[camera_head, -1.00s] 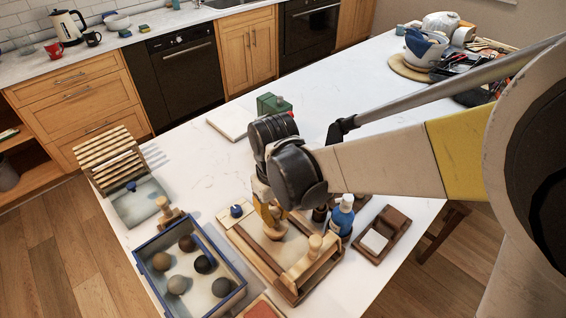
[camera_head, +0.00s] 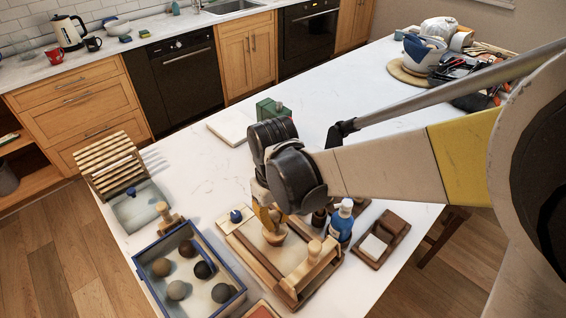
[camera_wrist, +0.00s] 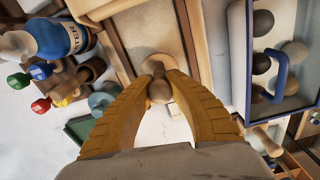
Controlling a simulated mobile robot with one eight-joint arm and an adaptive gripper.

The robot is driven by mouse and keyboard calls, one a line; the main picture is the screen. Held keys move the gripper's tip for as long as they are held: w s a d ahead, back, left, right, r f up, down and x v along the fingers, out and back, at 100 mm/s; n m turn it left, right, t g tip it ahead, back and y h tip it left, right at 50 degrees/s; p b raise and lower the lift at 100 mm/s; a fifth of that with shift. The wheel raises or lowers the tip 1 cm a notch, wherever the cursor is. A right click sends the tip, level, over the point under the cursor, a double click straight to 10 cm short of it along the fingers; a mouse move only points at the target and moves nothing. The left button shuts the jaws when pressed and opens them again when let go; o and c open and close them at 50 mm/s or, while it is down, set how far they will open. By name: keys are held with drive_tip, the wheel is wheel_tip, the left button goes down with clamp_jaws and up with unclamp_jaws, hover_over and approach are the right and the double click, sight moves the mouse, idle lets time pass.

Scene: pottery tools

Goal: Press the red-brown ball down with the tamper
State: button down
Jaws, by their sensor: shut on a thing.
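My gripper (camera_head: 268,216) is shut on the knob of a light wooden tamper (camera_head: 275,237), which stands upright over the pale work surface of a wooden-framed board (camera_head: 240,240). In the wrist view, my gripper's yellow fingers (camera_wrist: 160,88) close around the round tamper knob (camera_wrist: 159,92), with the wider tamper disc beyond it. A dark brown ball (camera_head: 187,248) sits in the blue-rimmed tray (camera_head: 150,284) to the left, among several grey, tan and dark balls. I cannot tell whether it is the red-brown one. What lies directly under the tamper is hidden.
A blue bottle with a white top (camera_head: 342,220) stands close to the right of my gripper. A wooden tray (camera_head: 392,228) lies farther right.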

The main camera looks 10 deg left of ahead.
drive_tip(key=shift+f+b, duration=0.55)
drive_tip(key=shift+f, duration=0.1)
drive_tip(key=shift+r, duration=0.15)
drive_tip(key=shift+r+p, duration=0.75)
drive_tip(key=shift+r, duration=0.1)
drive_tip(key=shift+f+b, duration=0.9)
drive_tip(key=shift+f, duration=0.2)
drive_tip(key=shift+r, duration=0.1)
drive_tip(key=shift+r+p, duration=0.7)
drive_tip(key=shift+r, duration=0.2)
